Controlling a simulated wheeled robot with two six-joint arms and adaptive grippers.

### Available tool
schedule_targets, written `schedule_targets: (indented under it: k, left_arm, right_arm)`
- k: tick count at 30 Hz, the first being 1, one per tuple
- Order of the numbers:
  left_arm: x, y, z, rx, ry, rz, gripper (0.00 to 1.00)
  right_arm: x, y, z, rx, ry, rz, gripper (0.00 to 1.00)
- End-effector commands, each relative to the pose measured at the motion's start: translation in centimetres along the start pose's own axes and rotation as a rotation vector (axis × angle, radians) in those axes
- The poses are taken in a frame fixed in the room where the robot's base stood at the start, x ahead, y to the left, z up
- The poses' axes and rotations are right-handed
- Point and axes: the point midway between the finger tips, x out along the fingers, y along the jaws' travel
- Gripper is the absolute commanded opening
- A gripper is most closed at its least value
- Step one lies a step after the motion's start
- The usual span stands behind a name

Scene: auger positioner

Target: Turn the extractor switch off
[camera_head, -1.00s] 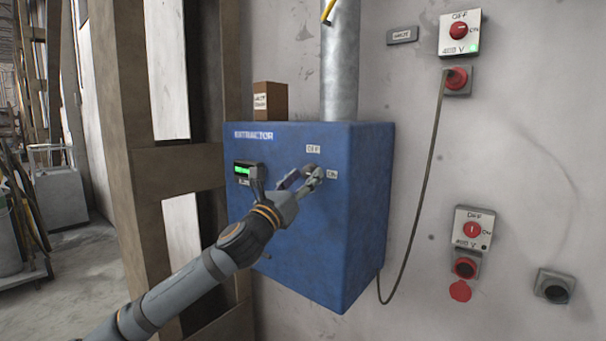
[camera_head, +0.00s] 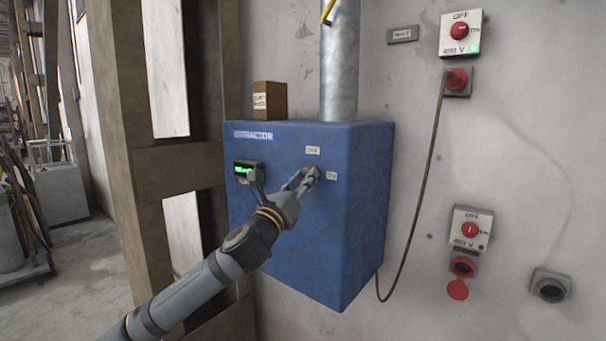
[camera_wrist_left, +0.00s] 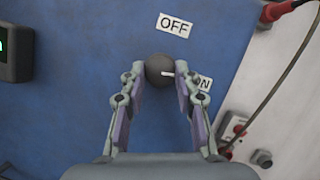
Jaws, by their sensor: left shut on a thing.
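The blue extractor box (camera_head: 290,235) hangs on the wall. Its switch is a round dark knob (camera_wrist_left: 158,66) on the front, between an OFF label (camera_head: 313,150) above and an ON label (camera_head: 331,176) to the right. In the left wrist view the knob's white mark points right, towards the ON label. My left gripper (camera_head: 308,176) is shut on the knob, one finger on either side of it. The fingers hide most of the knob in the head view. A small display (camera_head: 246,172) on the box is lit green. My right gripper is not in view.
A metal duct (camera_head: 340,70) rises from the box, and a small brown block (camera_head: 270,101) stands on top. Wall switches (camera_head: 460,32) and a plugged cable (camera_head: 424,190) are to the right. A wooden post (camera_head: 120,130) stands at the left.

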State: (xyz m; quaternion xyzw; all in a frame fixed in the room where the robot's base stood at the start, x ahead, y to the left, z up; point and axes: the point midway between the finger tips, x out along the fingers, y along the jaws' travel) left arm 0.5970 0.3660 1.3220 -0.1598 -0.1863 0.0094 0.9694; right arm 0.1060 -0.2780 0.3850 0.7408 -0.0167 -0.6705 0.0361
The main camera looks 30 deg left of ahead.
Motion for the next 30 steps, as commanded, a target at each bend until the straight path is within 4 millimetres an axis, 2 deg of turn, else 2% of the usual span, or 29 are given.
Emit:
schedule_targets:
  k: [1,3,30]
  left_arm:
    - [0.2,-0.3,0.5,-0.037,0.002,0.015,0.00]
    - [0.2,-0.3,0.6,-0.095,0.004,0.039,0.00]
    - [0.4,-0.9,1.1,-0.878,0.031,0.370,0.00]
  right_arm:
    - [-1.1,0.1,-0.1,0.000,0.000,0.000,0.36]
    - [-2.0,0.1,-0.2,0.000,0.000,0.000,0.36]
    - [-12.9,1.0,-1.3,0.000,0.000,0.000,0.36]
